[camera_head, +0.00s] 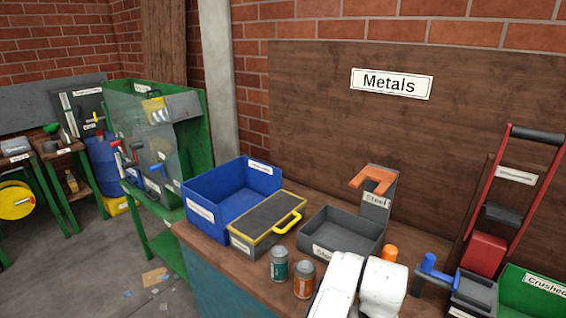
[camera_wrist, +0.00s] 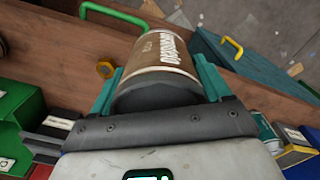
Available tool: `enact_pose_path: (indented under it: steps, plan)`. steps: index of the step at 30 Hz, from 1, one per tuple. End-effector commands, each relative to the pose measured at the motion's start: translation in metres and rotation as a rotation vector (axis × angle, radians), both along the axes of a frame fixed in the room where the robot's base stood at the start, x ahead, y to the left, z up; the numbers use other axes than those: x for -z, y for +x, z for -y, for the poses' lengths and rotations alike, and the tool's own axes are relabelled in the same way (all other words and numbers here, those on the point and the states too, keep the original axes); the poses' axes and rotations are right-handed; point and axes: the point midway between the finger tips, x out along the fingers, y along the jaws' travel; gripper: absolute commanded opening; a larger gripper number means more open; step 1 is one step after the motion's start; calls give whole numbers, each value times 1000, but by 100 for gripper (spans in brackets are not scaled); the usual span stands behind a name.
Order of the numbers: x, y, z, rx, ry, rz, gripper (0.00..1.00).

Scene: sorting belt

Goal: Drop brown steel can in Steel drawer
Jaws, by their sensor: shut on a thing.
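My gripper (camera_wrist: 160,85) is shut on the brown steel can (camera_wrist: 160,55), which has white lettering and pale rims. The teal fingers grip it from both sides in the wrist view. In the head view my white arm covers the bottom middle; my gripper and the held can cannot be made out there. A grey upright plate with a "Steel" sign (camera_head: 376,200) and an orange handle stands at the back edge of a dark grey open tray (camera_head: 312,222). The tray's front label is partly unreadable, and my arm hides its lower right part.
A green can (camera_head: 279,264) and an orange-brown can (camera_head: 304,280) stand in front of the tray. A yellow-edged grey box (camera_head: 262,222) and a blue bin (camera_head: 203,212) lie left.

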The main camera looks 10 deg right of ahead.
Motion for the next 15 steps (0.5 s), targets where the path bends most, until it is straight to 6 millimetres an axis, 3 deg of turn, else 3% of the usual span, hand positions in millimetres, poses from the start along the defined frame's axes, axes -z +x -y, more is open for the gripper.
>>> enact_pose_path:
  steps: [3,6,15]
  plan:
    - [14,2,-34,-187,3,0,47]
    - [21,2,-49,-283,4,2,47]
    - [24,3,-58,-340,6,3,47]
